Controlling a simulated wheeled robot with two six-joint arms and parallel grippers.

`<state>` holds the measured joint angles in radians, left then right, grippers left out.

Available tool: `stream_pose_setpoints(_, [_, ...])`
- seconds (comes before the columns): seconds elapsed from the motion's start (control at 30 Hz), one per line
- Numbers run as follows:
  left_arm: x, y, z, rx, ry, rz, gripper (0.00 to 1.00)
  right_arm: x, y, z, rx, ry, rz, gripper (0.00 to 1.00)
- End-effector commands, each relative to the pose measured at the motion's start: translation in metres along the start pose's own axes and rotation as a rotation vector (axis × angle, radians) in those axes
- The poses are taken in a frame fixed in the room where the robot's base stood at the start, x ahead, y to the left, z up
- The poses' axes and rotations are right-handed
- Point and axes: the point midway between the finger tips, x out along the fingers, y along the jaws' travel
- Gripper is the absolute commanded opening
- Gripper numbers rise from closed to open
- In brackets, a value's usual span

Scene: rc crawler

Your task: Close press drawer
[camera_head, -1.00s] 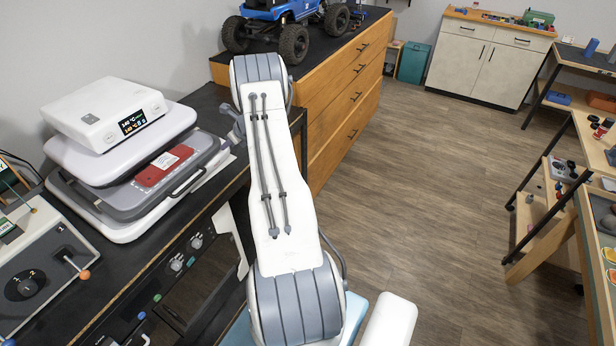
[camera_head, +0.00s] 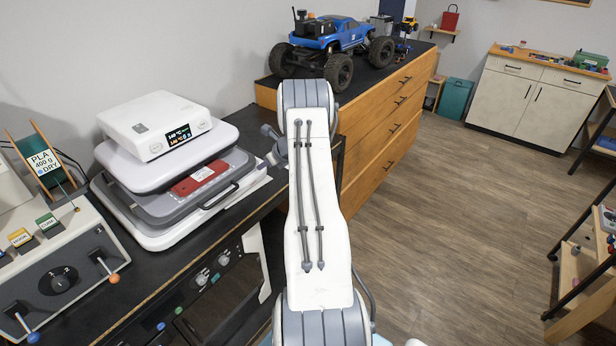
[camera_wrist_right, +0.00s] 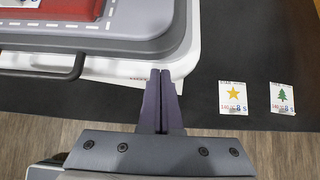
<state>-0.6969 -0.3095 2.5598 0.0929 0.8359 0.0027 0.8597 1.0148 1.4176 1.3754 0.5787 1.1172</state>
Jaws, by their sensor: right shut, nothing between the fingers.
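The heat press (camera_head: 155,125) is a white unit with a lit display, standing on the black bench. Its grey drawer (camera_head: 222,172) sticks out at the front below the upper plate, with a red piece (camera_head: 200,178) on it. The drawer's dark handle (camera_head: 220,197) also shows in the right wrist view (camera_wrist_right: 45,72). My right gripper (camera_head: 272,145) is shut and empty at the press's right side. In the right wrist view its fingertips (camera_wrist_right: 160,73) are by the corner of the white base, right of the handle; I cannot tell whether they touch. My left gripper is out of view.
A control box with knobs and levers (camera_head: 60,270) stands left of the press. A blue crawler (camera_head: 330,45) sits on the wooden cabinet (camera_head: 385,125) behind. Two small cards (camera_wrist_right: 233,97) lie on the bench right of my gripper. Floor at right is open.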

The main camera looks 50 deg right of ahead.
Motion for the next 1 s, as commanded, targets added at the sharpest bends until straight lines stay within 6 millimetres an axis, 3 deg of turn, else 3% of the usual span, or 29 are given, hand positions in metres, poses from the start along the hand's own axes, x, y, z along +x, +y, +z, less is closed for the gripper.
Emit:
stream_pose_setpoints(0.1, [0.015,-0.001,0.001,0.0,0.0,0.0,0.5,-0.016,-0.002,-0.015,0.003,0.002,-0.004,0.0])
stream_pose_setpoints(0.3, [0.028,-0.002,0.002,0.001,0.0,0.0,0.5,-0.062,0.001,-0.014,0.0,0.004,-0.001,0.0])
stream_pose_setpoints(0.5, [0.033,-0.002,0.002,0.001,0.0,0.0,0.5,-0.096,0.001,-0.013,0.002,0.005,0.002,0.0])
stream_pose_setpoints(0.7, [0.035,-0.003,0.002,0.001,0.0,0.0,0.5,-0.109,0.002,-0.013,0.001,0.008,0.004,0.0])
stream_pose_setpoints(0.93, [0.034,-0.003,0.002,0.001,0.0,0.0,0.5,-0.109,0.003,-0.012,-0.002,0.008,0.007,0.0])
stream_pose_setpoints(1.0, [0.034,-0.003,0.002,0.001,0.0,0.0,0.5,-0.107,0.012,-0.008,-0.03,0.012,0.02,0.0])
